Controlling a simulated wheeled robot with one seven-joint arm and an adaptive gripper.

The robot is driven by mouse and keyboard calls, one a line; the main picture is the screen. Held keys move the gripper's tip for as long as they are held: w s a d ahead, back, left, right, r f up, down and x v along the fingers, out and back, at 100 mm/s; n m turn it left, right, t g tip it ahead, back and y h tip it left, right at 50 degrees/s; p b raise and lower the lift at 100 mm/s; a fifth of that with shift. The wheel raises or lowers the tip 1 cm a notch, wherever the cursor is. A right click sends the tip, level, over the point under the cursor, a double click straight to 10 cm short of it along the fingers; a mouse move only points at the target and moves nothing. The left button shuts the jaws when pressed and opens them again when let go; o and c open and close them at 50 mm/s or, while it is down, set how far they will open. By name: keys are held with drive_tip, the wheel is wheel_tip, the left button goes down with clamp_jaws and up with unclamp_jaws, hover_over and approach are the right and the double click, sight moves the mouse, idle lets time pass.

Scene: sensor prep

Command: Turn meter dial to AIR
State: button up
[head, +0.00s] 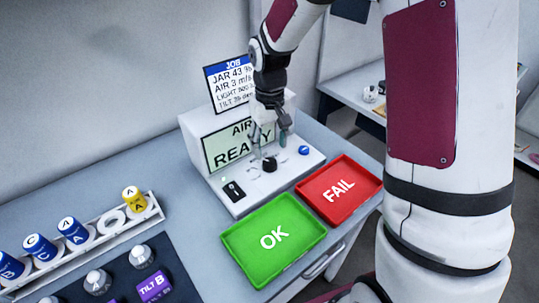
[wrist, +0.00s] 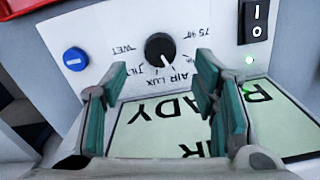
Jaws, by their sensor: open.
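The meter (head: 205,128) is a white box with a sloped panel, and its screen (head: 226,148) reads AIR and READY. Its black dial (head: 269,165) sits on the panel; in the wrist view the dial (wrist: 160,48) shows a white pointer mark directed toward the lower right, toward the AIR label (wrist: 180,76). LUX, TILT and WET labels also ring the dial, upside down. My gripper (head: 269,140) is open above the panel. In the wrist view its green-padded fingers (wrist: 160,72) stand either side of the dial's line, apart from it and empty.
A blue button (head: 304,150) and a black power switch (head: 233,191) flank the dial. A green OK tray (head: 245,226) and red FAIL tray (head: 318,184) lie in front. A job card (head: 228,84) stands behind. A rack (head: 100,240) of labelled sensors is at left.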

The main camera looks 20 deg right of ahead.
sight(269, 162)
wheel_tip(269, 162, up, 6)
idle(0.6)
drive_tip(key=s+r+t, duration=0.2)
drive_tip(key=s+r, duration=0.9)
drive_tip(key=s, duration=0.1)
drive_tip(key=s+r+m+t, duration=0.1)
drive_tip(key=s+t, duration=0.1)
drive_tip(key=s, duration=1.1)
drive_tip(key=shift+s+r+t, duration=0.15)
drive_tip(key=shift+r+t, duration=0.1)
drive_tip(key=shift+t, duration=0.05)
